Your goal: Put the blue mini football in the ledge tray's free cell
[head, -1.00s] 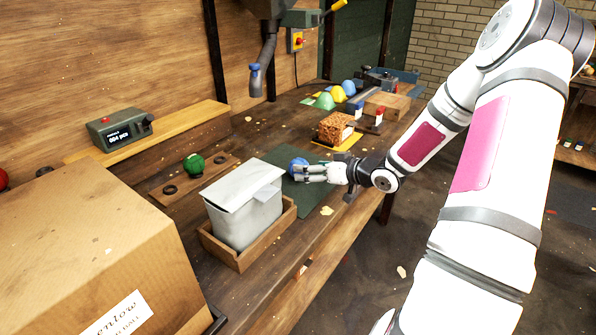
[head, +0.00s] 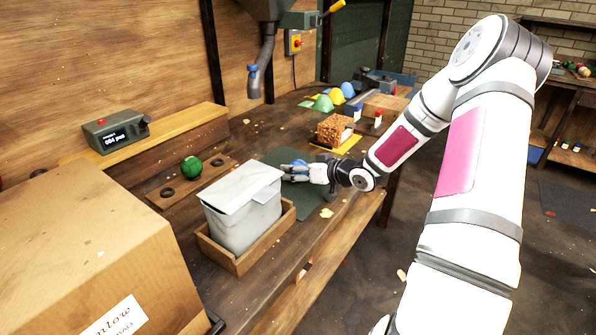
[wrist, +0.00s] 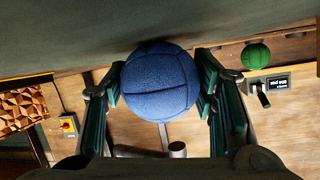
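The blue mini football (head: 299,163) rests on the dark green mat, mostly hidden by my gripper in the head view. In the wrist view the blue ball (wrist: 160,82) fills the space between my gripper's fingers (wrist: 160,88), with a finger close against each side. Whether the fingers press on it or stand just clear is not clear. A low wooden strip (head: 204,177), apparently the ledge tray, lies left of the mat. A green ball (head: 191,167) sits at its middle, with a dark empty ring on each side. The green ball also shows in the wrist view (wrist: 256,56).
A grey lidded bin (head: 243,213) in a wooden box (head: 234,262) stands between the front edge and the strip. A large cardboard box (head: 85,240) fills the near left. A counter device (head: 116,132) sits on a raised ledge. A brown textured block (head: 333,130) stands beyond the mat.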

